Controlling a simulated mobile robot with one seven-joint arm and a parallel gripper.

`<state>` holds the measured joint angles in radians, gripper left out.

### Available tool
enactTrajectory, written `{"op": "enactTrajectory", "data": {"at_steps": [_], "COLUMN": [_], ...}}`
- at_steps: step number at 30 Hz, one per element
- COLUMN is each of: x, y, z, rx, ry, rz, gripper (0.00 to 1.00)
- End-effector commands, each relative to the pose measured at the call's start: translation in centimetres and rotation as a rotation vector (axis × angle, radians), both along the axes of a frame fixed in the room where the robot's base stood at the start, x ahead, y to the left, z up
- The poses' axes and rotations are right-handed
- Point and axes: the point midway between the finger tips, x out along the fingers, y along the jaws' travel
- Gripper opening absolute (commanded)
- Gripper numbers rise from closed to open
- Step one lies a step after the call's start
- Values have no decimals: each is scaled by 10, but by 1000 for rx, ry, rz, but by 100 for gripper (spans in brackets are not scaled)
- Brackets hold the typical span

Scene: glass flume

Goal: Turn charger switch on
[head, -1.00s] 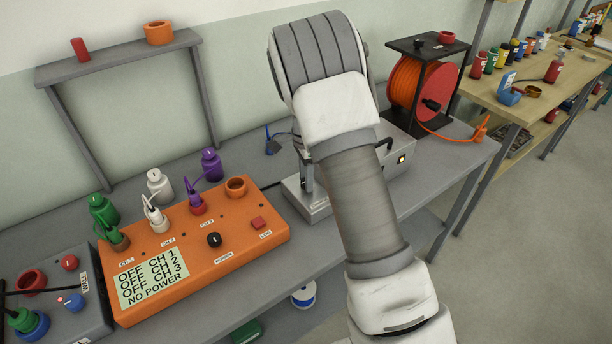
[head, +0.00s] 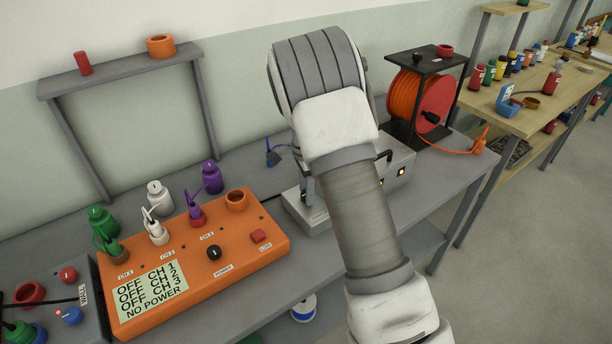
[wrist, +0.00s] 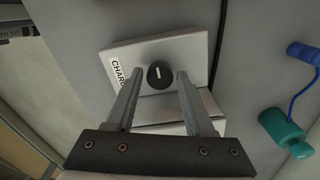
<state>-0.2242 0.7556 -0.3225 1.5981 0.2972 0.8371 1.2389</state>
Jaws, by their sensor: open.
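In the wrist view the charger (wrist: 200,48) is a pale grey box with a white label reading "CHARG", partly cut off by a finger. Its switch is a round black knob (wrist: 160,74) with a white mark pointing roughly up and down the picture. My gripper (wrist: 160,82) is open, with one finger on each side of the knob. I see gaps between fingers and knob and cannot tell the height between them.
An orange box (head: 200,285) with a screen reading "NO POWER" stands left on the grey bench. A cable reel (head: 432,100) stands behind on the right. In the wrist view a teal bottle (wrist: 282,130) with a blue tube lies to the right, and a dark cable runs behind.

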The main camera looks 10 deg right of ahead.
Motion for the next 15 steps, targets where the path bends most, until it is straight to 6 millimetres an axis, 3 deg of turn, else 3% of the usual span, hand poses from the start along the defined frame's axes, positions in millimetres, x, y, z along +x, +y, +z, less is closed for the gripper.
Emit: {"op": "enactTrajectory", "data": {"at_steps": [5, 15], "x": [1, 1], "y": [0, 0], "z": [27, 110], "rx": [0, 1], "ry": [-5, -6], "rz": [1, 0], "gripper": [54, 54]}}
